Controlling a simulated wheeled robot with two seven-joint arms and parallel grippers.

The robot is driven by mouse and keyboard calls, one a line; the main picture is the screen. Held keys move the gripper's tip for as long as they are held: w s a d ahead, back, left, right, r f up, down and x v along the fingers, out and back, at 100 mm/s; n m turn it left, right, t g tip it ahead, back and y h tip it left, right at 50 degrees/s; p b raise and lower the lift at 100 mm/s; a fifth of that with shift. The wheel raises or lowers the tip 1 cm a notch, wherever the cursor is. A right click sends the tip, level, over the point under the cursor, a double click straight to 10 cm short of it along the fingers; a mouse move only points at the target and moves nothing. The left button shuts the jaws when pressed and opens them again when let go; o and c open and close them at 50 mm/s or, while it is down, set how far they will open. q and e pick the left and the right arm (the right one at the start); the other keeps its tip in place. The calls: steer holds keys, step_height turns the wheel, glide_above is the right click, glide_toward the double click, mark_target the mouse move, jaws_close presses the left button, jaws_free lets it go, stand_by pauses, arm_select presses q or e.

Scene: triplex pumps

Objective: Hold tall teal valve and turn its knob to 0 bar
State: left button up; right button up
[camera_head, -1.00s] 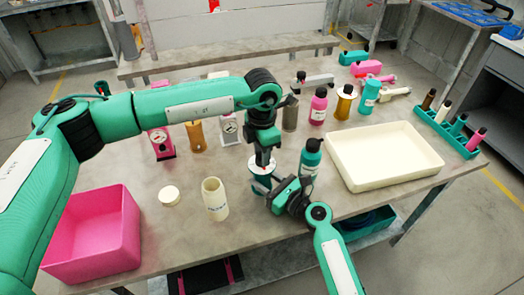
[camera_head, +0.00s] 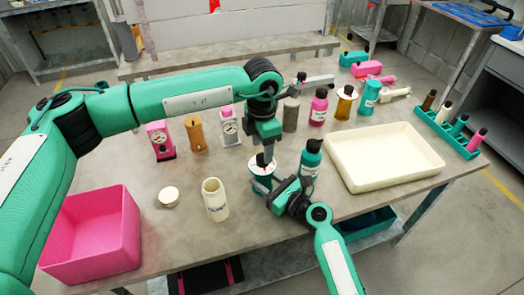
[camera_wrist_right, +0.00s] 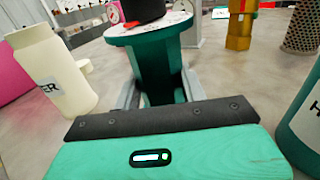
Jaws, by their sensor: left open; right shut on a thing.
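The tall teal valve (camera_head: 262,185) stands upright near the table's front middle, with a white dial on top and a black knob (camera_head: 262,160). My right gripper (camera_wrist_right: 150,95) is shut on its teal body (camera_wrist_right: 150,60), low down; the knob's lower part (camera_wrist_right: 143,8) and a red pointer show above the dial in the right wrist view. My left gripper (camera_head: 265,151) points down from above at the knob and is open. Its fingertips are close to the knob; whether they touch it I cannot tell. The dial's reading is too small to read.
A teal bottle (camera_head: 310,160) stands right behind my right gripper. A cream bottle (camera_head: 214,200) and its lid (camera_head: 169,196) are to the left, beside a pink bin (camera_head: 95,235). A cream tray (camera_head: 385,160) lies right. Gauges and bottles stand behind.

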mark_target(262, 156)
arm_select(q)
step_height(262, 156, up, 9)
steer(key=shift+r, duration=0.2)
stand_by(0.3)
arm_select(e)
steer(key=o, duration=1.3)
